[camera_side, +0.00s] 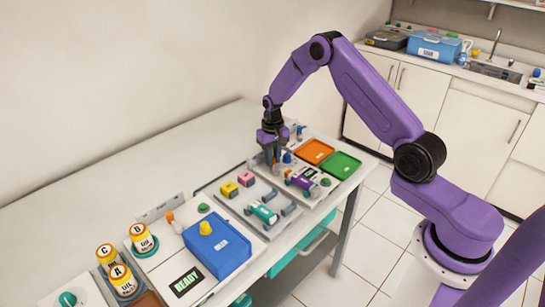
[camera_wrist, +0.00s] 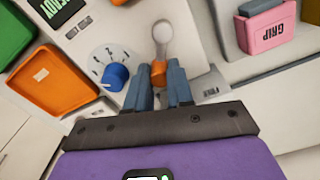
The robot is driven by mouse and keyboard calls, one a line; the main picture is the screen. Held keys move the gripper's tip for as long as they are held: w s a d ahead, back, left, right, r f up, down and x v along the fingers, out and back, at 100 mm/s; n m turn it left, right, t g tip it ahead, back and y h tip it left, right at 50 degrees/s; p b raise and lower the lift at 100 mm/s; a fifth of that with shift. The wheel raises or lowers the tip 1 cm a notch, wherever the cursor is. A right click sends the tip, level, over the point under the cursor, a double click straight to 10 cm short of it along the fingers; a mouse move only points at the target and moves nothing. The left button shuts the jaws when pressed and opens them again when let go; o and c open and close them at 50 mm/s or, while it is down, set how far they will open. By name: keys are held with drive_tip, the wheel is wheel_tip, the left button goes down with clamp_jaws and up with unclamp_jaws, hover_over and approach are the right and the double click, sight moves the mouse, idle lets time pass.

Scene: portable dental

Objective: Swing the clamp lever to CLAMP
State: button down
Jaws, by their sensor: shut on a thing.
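The clamp lever shows in the wrist view as a pale grey arm with a rounded far end (camera_wrist: 162,34) and an orange grip (camera_wrist: 158,72). My gripper (camera_wrist: 165,88) is shut on the orange grip, one grey finger on each side. In the side view my gripper (camera_side: 274,158) points down at the far end of the bench equipment, and the lever is mostly hidden there. A small label (camera_wrist: 210,92) lies right of the fingers in the wrist view; its text is too small to read.
A blue dial (camera_wrist: 116,76) and an orange tray (camera_wrist: 52,80) are left of the fingers in the wrist view. A pink GRIP block (camera_wrist: 265,28) is at upper right. In the side view a green tray (camera_side: 340,164) and a purple-and-white device (camera_side: 300,180) stand close to my gripper.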

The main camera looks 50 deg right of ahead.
drive_tip(key=c, duration=1)
unclamp_jaws()
wheel_tip(320, 180, up, 18)
drive_tip(key=shift+f, duration=0.25)
